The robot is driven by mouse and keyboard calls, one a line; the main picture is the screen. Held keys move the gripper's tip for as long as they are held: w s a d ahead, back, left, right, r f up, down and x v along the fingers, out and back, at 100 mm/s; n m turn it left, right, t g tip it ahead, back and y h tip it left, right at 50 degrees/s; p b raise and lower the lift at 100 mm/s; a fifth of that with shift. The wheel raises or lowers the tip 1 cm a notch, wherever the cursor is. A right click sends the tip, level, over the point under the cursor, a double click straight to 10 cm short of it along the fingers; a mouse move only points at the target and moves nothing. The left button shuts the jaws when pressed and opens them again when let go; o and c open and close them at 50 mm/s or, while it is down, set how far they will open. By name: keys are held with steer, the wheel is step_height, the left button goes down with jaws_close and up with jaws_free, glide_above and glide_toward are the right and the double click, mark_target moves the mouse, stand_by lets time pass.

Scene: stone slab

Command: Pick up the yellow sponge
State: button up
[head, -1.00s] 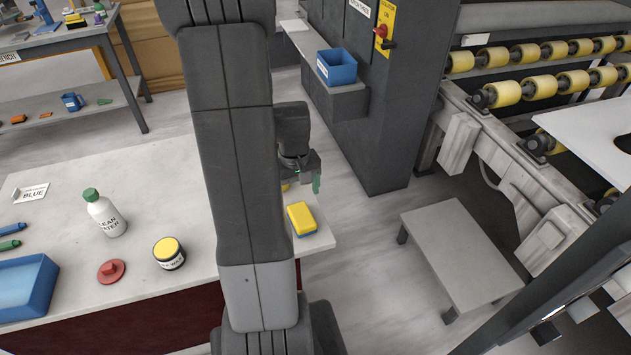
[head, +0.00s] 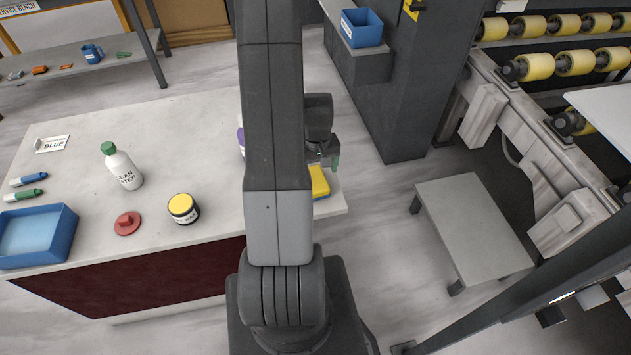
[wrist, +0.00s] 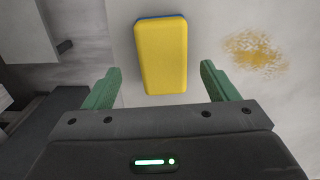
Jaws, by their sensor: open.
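The yellow sponge (head: 319,182) lies on the stone slab (head: 215,228) near its right end, partly hidden by my arm in the head view. In the wrist view the sponge (wrist: 161,55) shows its yellow top with a blue edge along the far end. My gripper (wrist: 157,85) is open and empty. Its two green fingers are apart, one on each side of the sponge's line, and the sponge is just ahead of and between them. My gripper (head: 334,160) also shows near the sponge in the head view.
A yellow stain (wrist: 254,52) marks the slab right of the sponge in the wrist view. A yellow-lidded jar (head: 184,209), red knob-like piece (head: 127,223), white bottle (head: 122,167) and blue tray (head: 36,236) stand farther left. A low grey table (head: 474,230) is at right.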

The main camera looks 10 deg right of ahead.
mark_target(315, 178)
steer(key=shift+a+f+p, duration=0.2)
steer(key=shift+f+p, duration=0.25)
steer(key=shift+f, duration=1.95)
steer(key=c, duration=1.1)
steer(key=shift+o, duration=0.2)
steer(key=shift+w, duration=0.1)
steer(key=shift+r+b, duration=0.45)
steer(key=shift+r, duration=4.55)
